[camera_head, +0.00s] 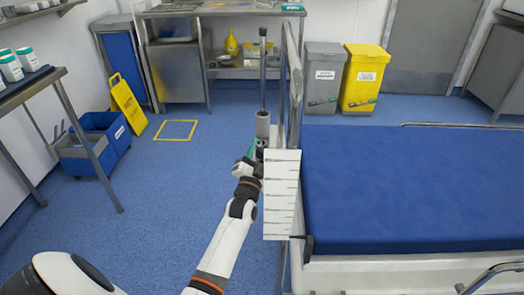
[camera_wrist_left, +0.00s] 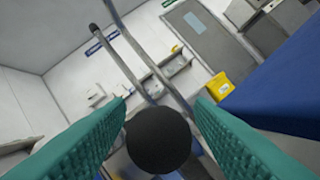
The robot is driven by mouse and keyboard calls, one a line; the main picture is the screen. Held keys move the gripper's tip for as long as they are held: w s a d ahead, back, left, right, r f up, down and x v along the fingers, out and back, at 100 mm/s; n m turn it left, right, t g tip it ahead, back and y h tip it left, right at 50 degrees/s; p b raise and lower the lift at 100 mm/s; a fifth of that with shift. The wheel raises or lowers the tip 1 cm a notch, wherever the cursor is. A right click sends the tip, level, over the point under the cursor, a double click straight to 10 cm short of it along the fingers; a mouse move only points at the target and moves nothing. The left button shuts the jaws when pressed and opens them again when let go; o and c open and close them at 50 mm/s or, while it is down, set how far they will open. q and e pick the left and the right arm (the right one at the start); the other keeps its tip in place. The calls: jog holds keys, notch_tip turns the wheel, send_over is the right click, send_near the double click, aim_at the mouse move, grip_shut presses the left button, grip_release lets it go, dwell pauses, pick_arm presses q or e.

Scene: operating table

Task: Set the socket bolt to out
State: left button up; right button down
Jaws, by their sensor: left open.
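The socket (camera_head: 263,124) is a grey metal tube at the bed's end, with a thin upright pole (camera_head: 263,70) standing in it. A dark round knob, apparently the socket bolt's (camera_wrist_left: 158,140), fills the lower middle of the left wrist view. In the head view a small dark part (camera_head: 261,146) shows below the socket, partly covered by my gripper. My left gripper (camera_head: 254,150) is right beside it. In the left wrist view its green ridged fingers (camera_wrist_left: 160,103) are open, one on each side of the knob. Contact cannot be told. My right gripper is not in view.
A white marked panel (camera_head: 281,195) stands just right of my left forearm. The blue-topped bed (camera_head: 410,185) and its end rail (camera_head: 294,75) block the right. Floor on the left is open up to the blue bins (camera_head: 92,150) and yellow floor sign (camera_head: 128,103).

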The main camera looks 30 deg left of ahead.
pick_arm(q)
jog(key=shift+w+a+r, duration=0.15)
jog(key=shift+w+r, duration=0.05)
jog(key=shift+w, duration=0.3)
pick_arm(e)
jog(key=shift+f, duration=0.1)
